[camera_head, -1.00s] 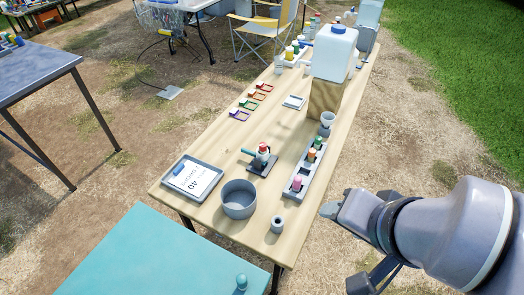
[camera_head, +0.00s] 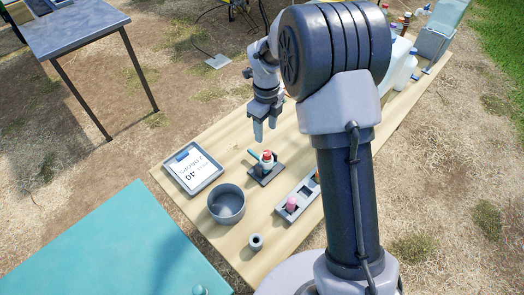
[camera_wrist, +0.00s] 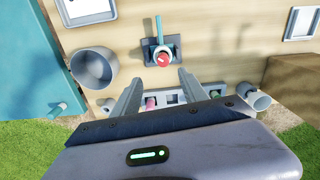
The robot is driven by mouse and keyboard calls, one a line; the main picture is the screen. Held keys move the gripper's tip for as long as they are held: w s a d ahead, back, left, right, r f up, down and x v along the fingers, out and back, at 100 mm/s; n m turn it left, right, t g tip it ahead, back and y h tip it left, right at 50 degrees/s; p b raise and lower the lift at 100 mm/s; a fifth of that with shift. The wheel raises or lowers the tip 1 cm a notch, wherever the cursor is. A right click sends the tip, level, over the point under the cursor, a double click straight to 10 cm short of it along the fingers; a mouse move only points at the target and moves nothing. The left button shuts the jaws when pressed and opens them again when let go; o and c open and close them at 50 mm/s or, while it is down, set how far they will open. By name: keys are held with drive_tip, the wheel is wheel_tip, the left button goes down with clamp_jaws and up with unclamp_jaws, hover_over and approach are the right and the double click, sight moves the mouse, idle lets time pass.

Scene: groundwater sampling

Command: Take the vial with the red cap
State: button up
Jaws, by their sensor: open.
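The vial with the red cap (camera_head: 267,156) stands upright in a small dark holder (camera_head: 258,177) on the wooden table. It also shows in the wrist view, where its red cap (camera_wrist: 163,58) is seen from above, just beyond my fingertips. My gripper (camera_head: 265,132) points down above the table, a little behind the vial in the head view. Its two fingers (camera_wrist: 158,80) are apart with nothing between them. A teal piece (camera_head: 253,154) sticks out beside the vial on the holder.
A grey bowl (camera_head: 227,204), a small grey cup (camera_head: 256,242) and a tray with a label card (camera_head: 192,169) stand on the table. A grey rack (camera_head: 292,206) holds a pink-capped vial (camera_head: 291,204). My arm hides much of the table's far right part.

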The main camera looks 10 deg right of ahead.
sight(267, 153)
wheel_tip(267, 153, down, 8)
drive_tip(key=shift+f+b, duration=0.1)
drive_tip(key=shift+b, duration=1)
drive_tip(key=f, duration=0.1)
drive_tip(key=f+b, duration=0.1)
drive_tip(key=f, duration=0.1)
drive_tip(key=f+b, duration=0.1)
drive_tip(key=f, duration=0.1)
drive_tip(key=shift+w+d+f, duration=0.15)
drive_tip(key=shift+d+f, duration=0.1)
drive_tip(key=shift+d, duration=0.1)
drive_tip(key=shift+r, duration=0.15)
drive_tip(key=shift+c, duration=0.6)
clamp_jaws()
